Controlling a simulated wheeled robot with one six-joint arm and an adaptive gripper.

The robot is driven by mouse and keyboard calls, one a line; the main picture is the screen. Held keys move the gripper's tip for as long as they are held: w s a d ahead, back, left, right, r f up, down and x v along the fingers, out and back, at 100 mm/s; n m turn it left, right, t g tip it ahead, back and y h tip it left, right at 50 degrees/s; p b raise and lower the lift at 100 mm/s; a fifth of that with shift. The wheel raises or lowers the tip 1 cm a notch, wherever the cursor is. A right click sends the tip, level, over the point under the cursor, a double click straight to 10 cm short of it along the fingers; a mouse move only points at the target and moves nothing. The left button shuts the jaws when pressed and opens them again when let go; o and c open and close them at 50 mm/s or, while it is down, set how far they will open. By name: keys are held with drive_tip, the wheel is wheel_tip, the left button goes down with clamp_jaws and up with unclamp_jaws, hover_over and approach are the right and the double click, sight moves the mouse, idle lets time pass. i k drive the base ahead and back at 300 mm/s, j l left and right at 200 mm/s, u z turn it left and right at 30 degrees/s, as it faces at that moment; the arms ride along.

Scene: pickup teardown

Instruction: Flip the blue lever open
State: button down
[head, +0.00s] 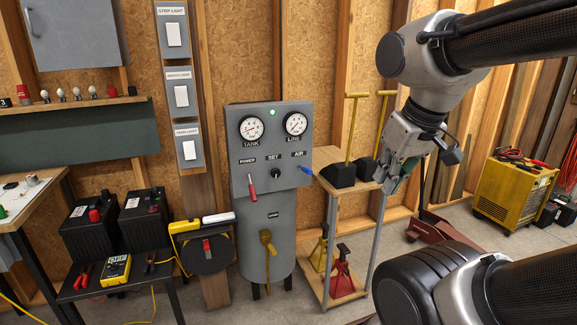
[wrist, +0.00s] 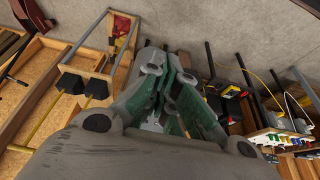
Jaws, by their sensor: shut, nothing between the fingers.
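The blue lever (head: 308,171) sticks out at the right edge of the grey control panel (head: 271,200), under the AIR label. It slants down to the right. My gripper (head: 391,186) hangs to the right of the panel, in front of the wooden stand, apart from the lever. Its fingers are shut and empty. In the wrist view the gripper's fingertips (wrist: 172,62) are together, and I cannot make out the blue lever there.
A red lever (head: 251,187) hangs under the POWER label, with a black knob (head: 275,174) beside it. A wooden stand (head: 341,193) with yellow-handled tools and jack stands is right of the tank (head: 266,262).

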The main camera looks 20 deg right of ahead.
sight(305, 169)
drive_tip(key=i+l, duration=0.2)
drive_tip(key=l, duration=0.15)
drive_tip(key=i+l, duration=0.25)
drive_tip(key=l, duration=0.15)
drive_tip(key=i+l, duration=0.2)
drive_tip(key=l, duration=0.15)
